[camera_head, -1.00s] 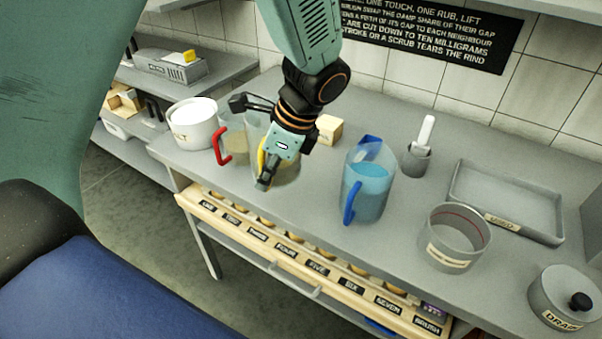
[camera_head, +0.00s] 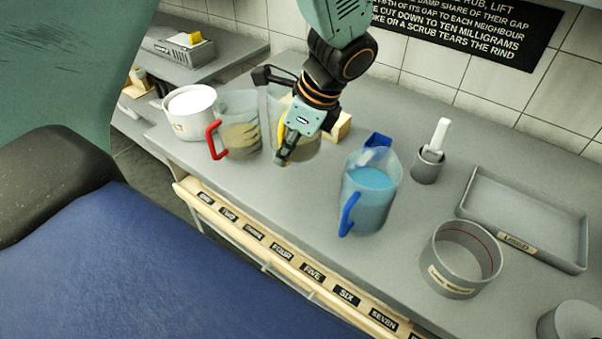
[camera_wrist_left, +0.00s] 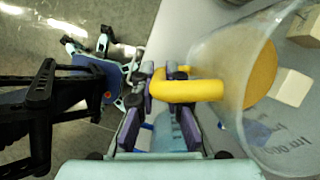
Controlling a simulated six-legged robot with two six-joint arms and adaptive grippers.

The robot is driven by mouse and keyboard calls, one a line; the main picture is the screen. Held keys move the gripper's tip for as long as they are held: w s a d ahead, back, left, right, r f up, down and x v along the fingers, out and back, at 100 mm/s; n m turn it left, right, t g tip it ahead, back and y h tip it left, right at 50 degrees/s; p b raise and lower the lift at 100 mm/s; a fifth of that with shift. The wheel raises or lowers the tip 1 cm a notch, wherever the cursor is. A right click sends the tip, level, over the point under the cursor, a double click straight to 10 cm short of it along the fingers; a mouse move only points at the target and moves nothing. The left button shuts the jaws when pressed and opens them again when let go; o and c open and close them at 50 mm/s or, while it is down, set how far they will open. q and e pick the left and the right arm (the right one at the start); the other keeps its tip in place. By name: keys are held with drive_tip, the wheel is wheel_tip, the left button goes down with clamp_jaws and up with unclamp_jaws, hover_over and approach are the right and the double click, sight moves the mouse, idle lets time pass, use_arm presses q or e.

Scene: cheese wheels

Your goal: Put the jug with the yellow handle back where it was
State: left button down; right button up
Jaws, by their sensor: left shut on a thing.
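The clear jug with the yellow handle (camera_head: 281,137) stands or hangs low over the counter, between the red-handled jug (camera_head: 240,136) and the blue-handled jug (camera_head: 370,190). My left gripper (camera_head: 283,157) is shut on its handle. The gripper and wrist hide much of this jug's body. In the left wrist view, the gripper (camera_wrist_left: 168,85) grips the yellow handle (camera_wrist_left: 195,91), and the clear wall with a yellowish content shows to the right. I cannot tell whether its base touches the counter. My right gripper is not in view.
A white pot (camera_head: 190,112) stands left of the red-handled jug. A pale block (camera_head: 340,128) lies behind the held jug. A grey holder (camera_head: 428,167), a round tin (camera_head: 460,260) and a shallow tray (camera_head: 525,215) stand to the right. Labelled drawers line the counter front.

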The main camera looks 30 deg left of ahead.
use_arm(q)
drive_tip(key=shift+w+a+f, duration=0.1)
drive_tip(key=shift+w, duration=0.1)
drive_tip(key=shift+s+f+b, duration=0.15)
drive_tip(key=shift+f+b, duration=0.65)
drive_tip(key=shift+f, duration=4.05)
drive_tip(key=shift+f, duration=0.15)
drive_tip(key=c, duration=1.4)
unclamp_jaws()
drive_tip(key=shift+s, duration=0.1)
